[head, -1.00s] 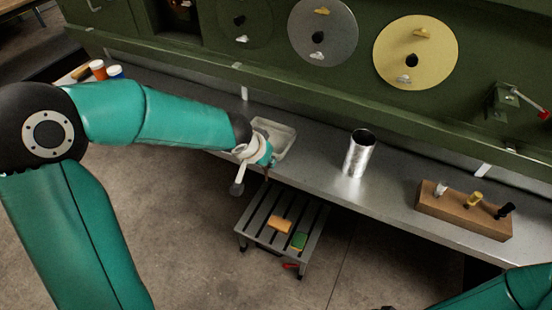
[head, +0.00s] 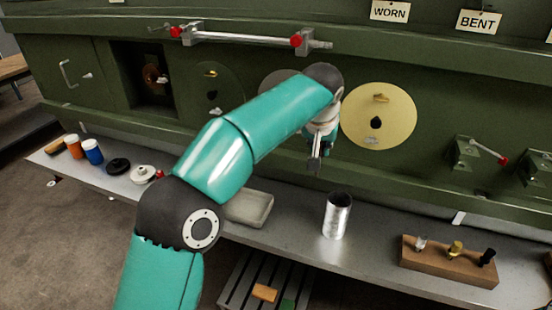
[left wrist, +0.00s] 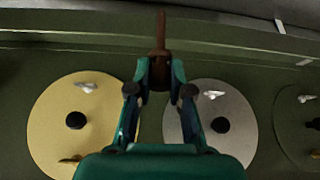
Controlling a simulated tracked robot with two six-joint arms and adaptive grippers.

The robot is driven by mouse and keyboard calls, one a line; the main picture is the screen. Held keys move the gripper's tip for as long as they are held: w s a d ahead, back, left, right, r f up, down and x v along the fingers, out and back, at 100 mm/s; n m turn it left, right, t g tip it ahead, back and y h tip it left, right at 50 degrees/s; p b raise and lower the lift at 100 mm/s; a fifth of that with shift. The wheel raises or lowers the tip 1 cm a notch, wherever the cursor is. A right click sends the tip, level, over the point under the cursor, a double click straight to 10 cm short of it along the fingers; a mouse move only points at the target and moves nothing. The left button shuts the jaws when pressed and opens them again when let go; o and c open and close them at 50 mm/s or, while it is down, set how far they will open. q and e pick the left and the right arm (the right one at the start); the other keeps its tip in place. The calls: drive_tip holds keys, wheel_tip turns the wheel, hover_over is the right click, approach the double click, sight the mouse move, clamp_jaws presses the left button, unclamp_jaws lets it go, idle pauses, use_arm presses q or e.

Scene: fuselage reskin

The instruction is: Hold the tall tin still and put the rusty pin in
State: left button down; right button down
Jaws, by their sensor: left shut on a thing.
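The tall tin (head: 337,218) is a shiny metal cylinder standing upright with its open top up on the grey shelf. My left gripper (head: 320,143) is above the shelf, higher than the tin and slightly left of it, apart from it. In the left wrist view, my left gripper (left wrist: 162,68) is shut on the rusty pin (left wrist: 160,35), a brown rod that sticks out past the fingertips. In the head view I cannot make out the pin clearly. My right gripper is not in view.
A wooden block (head: 450,264) with several small pegs stands right of the tin. A pale tray (head: 250,209) lies left of it. The green wall with a yellow disc (head: 378,116) rises behind. Orange (head: 73,147) and blue (head: 93,152) jars stand far left.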

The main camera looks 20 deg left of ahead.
use_arm(q)
drive_tip(key=d+m, duration=0.1)
drive_tip(key=d, duration=0.6)
drive_tip(key=shift+s+f+h, duration=0.3)
drive_tip(key=shift+s+h, duration=0.05)
drive_tip(key=shift+h, duration=0.05)
drive_tip(key=shift+f, duration=0.1)
drive_tip(key=shift+f, duration=1.8)
